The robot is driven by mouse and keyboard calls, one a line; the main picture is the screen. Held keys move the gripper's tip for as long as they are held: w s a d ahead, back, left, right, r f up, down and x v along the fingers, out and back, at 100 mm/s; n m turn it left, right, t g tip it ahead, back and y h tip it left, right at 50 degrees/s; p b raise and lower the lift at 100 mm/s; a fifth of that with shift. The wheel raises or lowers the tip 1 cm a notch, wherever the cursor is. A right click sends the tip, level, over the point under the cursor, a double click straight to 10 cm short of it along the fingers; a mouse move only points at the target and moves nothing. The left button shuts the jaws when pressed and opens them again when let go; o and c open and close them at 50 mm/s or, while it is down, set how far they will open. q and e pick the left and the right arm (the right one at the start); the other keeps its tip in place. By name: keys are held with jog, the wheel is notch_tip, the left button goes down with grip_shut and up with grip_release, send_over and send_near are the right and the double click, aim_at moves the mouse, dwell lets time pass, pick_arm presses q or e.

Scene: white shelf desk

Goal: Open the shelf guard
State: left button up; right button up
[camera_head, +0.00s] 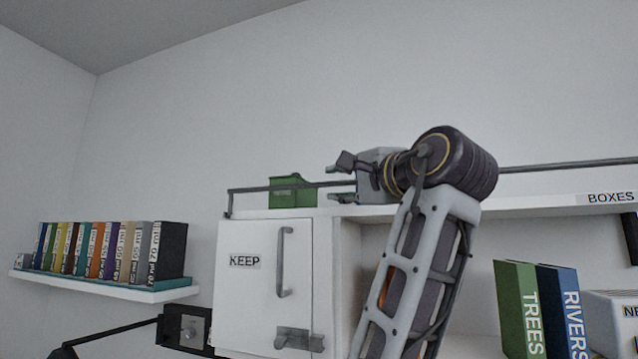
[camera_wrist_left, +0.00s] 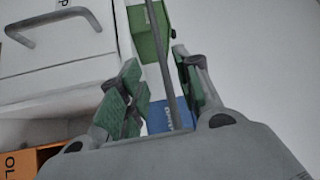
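The shelf guard (camera_head: 250,189) is a thin grey rail along the front of the white shelf top. It runs to the right behind my left arm and comes out again on the far side. My left gripper (camera_head: 343,178) is at the rail, with one finger above it and one below. In the left wrist view the rail (camera_wrist_left: 163,50) passes between the two parted green-padded fingers (camera_wrist_left: 160,92). There is a gap between the fingers, and I cannot tell whether either touches the rail. My arm hides the middle of the rail. My right gripper is not in view.
A green box (camera_head: 293,191) stands behind the rail; a blue one (camera_wrist_left: 168,114) shows in the wrist view. Below are a KEEP cabinet door (camera_head: 262,290) with handle and latch, and TREES (camera_head: 517,310) and RIVERS (camera_head: 562,312) books. A bookshelf (camera_head: 100,287) hangs left.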

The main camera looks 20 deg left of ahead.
aim_at(321, 185)
pick_arm(q)
jog(key=p+x, duration=0.3)
jog(key=x, duration=0.7)
jog(key=shift+w+a+r, duration=0.15)
jog(key=shift+w+a, duration=0.05)
jog(key=shift+w, duration=0.1)
grip_shut()
